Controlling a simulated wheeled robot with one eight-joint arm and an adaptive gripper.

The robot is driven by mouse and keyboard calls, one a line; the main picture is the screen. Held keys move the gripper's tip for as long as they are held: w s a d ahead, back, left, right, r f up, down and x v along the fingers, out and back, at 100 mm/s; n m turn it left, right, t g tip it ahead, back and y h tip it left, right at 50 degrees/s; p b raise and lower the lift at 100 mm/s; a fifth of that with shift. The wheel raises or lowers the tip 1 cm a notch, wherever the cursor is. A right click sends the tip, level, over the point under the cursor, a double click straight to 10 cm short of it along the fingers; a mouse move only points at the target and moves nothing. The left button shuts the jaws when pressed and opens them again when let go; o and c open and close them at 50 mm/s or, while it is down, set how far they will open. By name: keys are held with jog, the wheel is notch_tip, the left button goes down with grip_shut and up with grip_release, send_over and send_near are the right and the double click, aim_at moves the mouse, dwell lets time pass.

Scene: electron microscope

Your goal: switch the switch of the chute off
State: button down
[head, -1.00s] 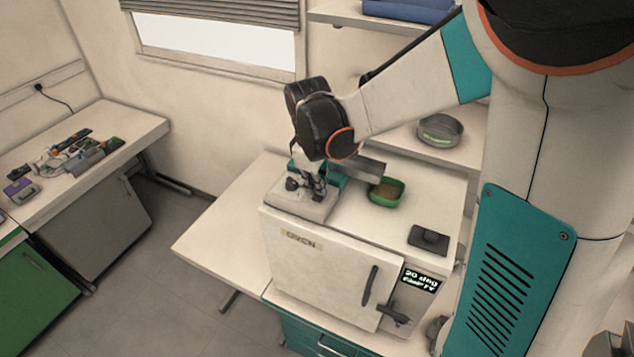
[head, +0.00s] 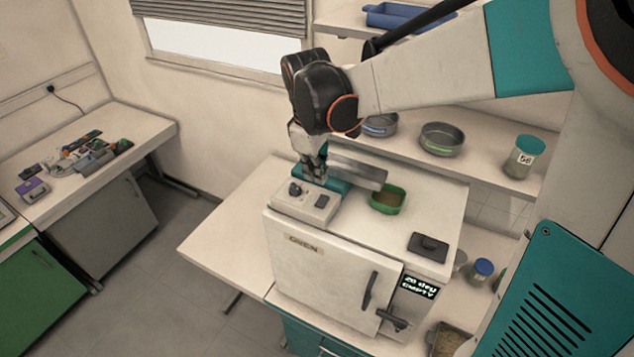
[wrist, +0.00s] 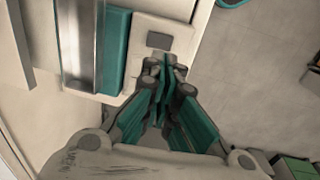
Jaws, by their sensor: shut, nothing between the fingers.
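The chute is a metal trough (head: 357,172) on a teal body with a pale control box (head: 303,208) in front, standing on top of the oven. The box carries a dark round knob (head: 295,189) at its left and a small dark switch (head: 321,201) at its right. Whether the switch is on or off is too small to tell. My gripper (head: 315,176) is shut and empty, just behind the box near the teal body. In the wrist view my fingertips (wrist: 166,64) are close to the box, beside the dark switch (wrist: 160,40); the knob cannot be made out there.
A green bowl (head: 387,199) stands under the trough's right end. A dark block (head: 428,246) lies on the oven (head: 320,270) at the right. Shelves with metal pans (head: 442,139) and a jar (head: 523,157) are behind. The table left of the oven is clear.

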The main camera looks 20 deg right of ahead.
notch_tip(320, 180, up, 6)
send_over(319, 197)
jog(key=s+a, duration=0.2)
jog(key=shift+s, duration=0.1)
jog(key=shift+b, duration=0.35)
jog(key=shift+w+d+r+b, duration=0.3)
jog(key=shift+w+b, duration=0.2)
jog(key=shift+b, duration=0.6)
jog(key=f, duration=0.4)
jog(key=w+d+f, duration=0.1)
jog(key=f, duration=0.4)
jog(key=f+p, duration=0.1)
jog(key=f, duration=0.4)
jog(key=shift+w+d, duration=0.15)
jog(key=shift+w, duration=0.1)
